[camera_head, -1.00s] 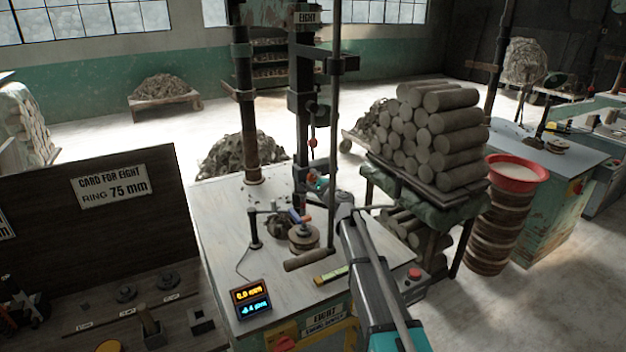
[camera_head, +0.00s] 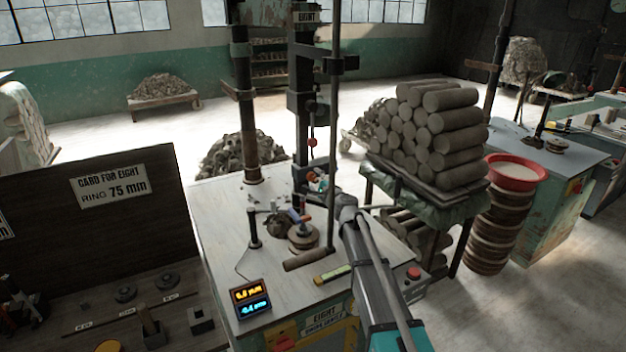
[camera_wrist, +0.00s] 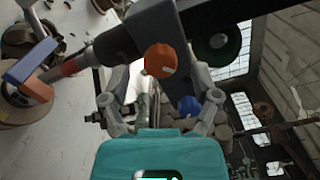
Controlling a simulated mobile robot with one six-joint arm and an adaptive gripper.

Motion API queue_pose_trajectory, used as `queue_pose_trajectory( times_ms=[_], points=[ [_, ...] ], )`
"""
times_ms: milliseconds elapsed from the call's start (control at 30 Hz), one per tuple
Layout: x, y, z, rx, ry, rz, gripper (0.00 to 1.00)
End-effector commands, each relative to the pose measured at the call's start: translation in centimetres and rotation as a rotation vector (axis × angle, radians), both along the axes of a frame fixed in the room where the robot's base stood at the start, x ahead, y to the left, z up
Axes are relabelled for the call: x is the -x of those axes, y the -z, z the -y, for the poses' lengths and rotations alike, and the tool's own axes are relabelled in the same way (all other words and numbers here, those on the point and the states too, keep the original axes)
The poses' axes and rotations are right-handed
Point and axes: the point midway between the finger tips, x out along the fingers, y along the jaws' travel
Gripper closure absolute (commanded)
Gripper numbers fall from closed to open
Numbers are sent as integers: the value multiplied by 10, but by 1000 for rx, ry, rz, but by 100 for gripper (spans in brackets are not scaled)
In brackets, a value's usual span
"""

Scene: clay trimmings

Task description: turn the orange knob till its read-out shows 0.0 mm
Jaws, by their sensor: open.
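The orange knob (camera_wrist: 160,61) sits on a dark block in the wrist view, just beyond my fingertips and roughly centred between them. My gripper (camera_wrist: 160,98) is open, with a finger on each side and clear space between them. A blue knob (camera_wrist: 188,106) shows lower, nearer the right finger. In the head view my gripper (camera_head: 318,182) is at the press column above the bench, and I cannot make out the orange knob there. The read-out (camera_head: 251,298) stands on the bench's front left, with an orange line above a blue line. The orange digits look like 0.0 mm but are blurred.
The bench (camera_head: 225,225) carries a gauge stand (camera_head: 254,230), a round wooden piece (camera_head: 303,238) and a roller (camera_head: 308,259). A dark column (camera_head: 332,130) rises close to my gripper. Stacked clay rolls (camera_head: 435,125) stand to the right.

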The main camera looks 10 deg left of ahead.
Motion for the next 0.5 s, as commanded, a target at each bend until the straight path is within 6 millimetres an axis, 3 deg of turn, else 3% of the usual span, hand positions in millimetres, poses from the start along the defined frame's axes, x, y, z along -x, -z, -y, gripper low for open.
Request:
queue_pose_trajectory(
  times_ms=[500],
  points=[
    [68,0,45,0,1,0,21]
  ],
)
